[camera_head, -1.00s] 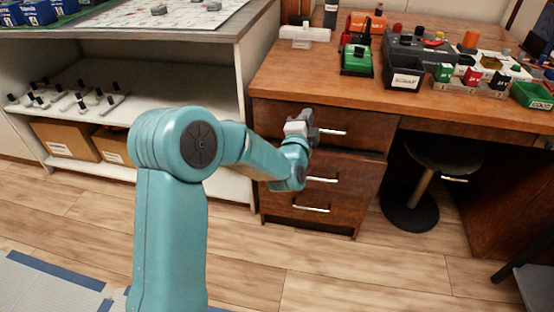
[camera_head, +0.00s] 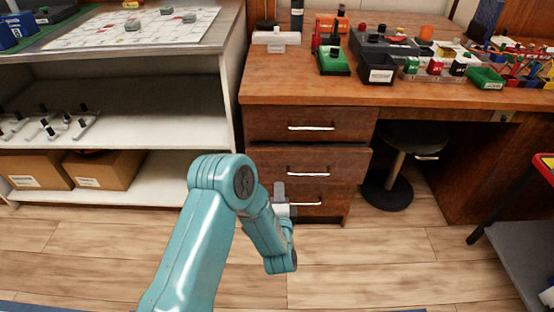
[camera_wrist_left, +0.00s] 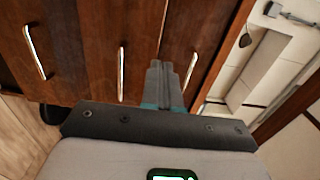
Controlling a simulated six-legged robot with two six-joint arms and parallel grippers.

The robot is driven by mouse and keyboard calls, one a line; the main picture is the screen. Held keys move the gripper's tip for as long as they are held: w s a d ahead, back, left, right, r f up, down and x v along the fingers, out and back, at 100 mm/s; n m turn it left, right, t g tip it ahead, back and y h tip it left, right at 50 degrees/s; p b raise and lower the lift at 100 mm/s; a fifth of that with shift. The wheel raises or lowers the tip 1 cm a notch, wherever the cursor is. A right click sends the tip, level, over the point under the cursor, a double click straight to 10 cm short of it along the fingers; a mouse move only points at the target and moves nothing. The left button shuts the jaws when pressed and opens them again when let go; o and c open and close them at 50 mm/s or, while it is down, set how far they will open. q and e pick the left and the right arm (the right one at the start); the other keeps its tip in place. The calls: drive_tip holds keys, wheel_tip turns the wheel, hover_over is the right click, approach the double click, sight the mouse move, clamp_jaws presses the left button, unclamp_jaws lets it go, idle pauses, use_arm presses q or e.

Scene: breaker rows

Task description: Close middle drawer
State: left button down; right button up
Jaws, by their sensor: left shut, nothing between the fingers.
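The wooden pedestal under the desk has three stacked drawers with silver bar handles. The top drawer (camera_head: 350,122) looks closed. My left gripper (camera_head: 279,190) is shut and empty, in front of the left part of the lower drawers. Its fingers (camera_wrist_left: 165,85) point at the drawer fronts in the left wrist view; contact cannot be told. My right gripper is out of view.
A white shelf unit (camera_head: 170,110) with cardboard boxes (camera_head: 105,170) stands left of the drawers. A stool (camera_head: 388,190) is under the desk at right. The desk top (camera_head: 290,85) holds bins and breakers. The floor in front is clear.

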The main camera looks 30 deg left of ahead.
sight(283, 153)
use_arm(q)
drive_tip(key=b+x, duration=0.1)
drive_tip(key=x, duration=0.3)
drive_tip(key=b+x, duration=0.1)
drive_tip(key=x, duration=0.3)
drive_tip(key=d+f+b+x, duration=0.1)
drive_tip(key=x, duration=0.3)
drive_tip(key=shift+w+a+b, duration=0.25)
drive_tip(key=shift+w+b, duration=0.05)
drive_tip(key=shift+w, duration=0.35)
drive_tip(key=shift+w+a, duration=0.25)
drive_tip(key=shift+w, duration=0.2)
drive_tip(key=shift+r, duration=0.1)
